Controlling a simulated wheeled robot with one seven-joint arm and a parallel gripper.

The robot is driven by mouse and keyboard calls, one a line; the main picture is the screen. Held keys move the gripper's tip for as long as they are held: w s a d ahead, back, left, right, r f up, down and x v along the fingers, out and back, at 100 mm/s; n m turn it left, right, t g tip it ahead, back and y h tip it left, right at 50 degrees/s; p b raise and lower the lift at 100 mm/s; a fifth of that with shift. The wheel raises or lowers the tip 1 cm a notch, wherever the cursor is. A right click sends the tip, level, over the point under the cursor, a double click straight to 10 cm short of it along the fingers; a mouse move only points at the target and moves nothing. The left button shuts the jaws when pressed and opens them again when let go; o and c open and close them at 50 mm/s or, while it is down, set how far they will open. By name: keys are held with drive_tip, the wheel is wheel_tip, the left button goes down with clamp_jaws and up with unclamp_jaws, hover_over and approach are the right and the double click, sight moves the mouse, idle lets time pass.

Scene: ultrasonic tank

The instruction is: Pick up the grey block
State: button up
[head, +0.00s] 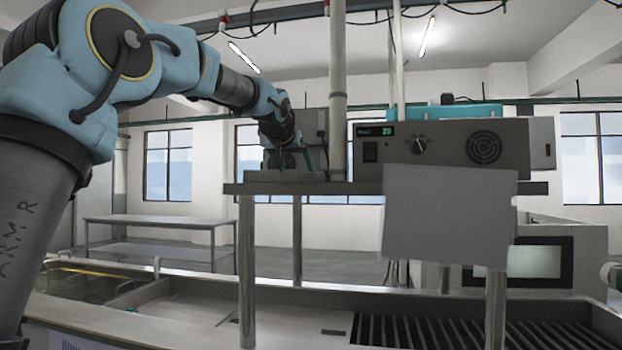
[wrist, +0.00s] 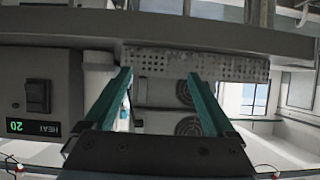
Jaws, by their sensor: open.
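A long grey block (wrist: 200,64) with rows of small holes lies on the raised shelf (wrist: 60,22), which shows at the top of the upside-down wrist view. In the head view a flat pale grey piece on the shelf, below my gripper (head: 287,162), looks like the same block (head: 285,175). My gripper's two teal fingers (wrist: 158,76) are apart with nothing held between them. In the wrist view their tips are close to the block's edge and overlap its near side. I cannot tell whether they touch it.
A grey control box (head: 455,146) with a green display and a fan stands right of the block on the shelf. A vertical pole (head: 338,90) rises close to my gripper's right. A white sheet (head: 448,212) hangs at the shelf's front. The tank (head: 190,305) lies below.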

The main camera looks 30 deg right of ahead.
sight(307, 174)
drive_tip(key=shift+w+d+r+h+p, duration=0.15)
drive_tip(key=shift+w+d+r, duration=0.05)
drive_tip(key=shift+d+r, duration=0.35)
drive_tip(key=shift+w+d+r+h+p, duration=0.15)
drive_tip(key=shift+d+r, duration=0.25)
drive_tip(key=shift+d, duration=0.2)
drive_tip(key=p+x, duration=0.1)
drive_tip(key=x, duration=0.2)
drive_tip(key=shift+w+d+f, duration=0.15)
drive_tip(key=shift+w+d, duration=0.1)
drive_tip(key=p+x, duration=0.4)
drive_tip(key=x, duration=0.1)
drive_tip(key=shift+w, duration=0.2)
drive_tip(key=shift+w+d+f, duration=0.15)
drive_tip(key=shift+w, duration=0.15)
clamp_jaws()
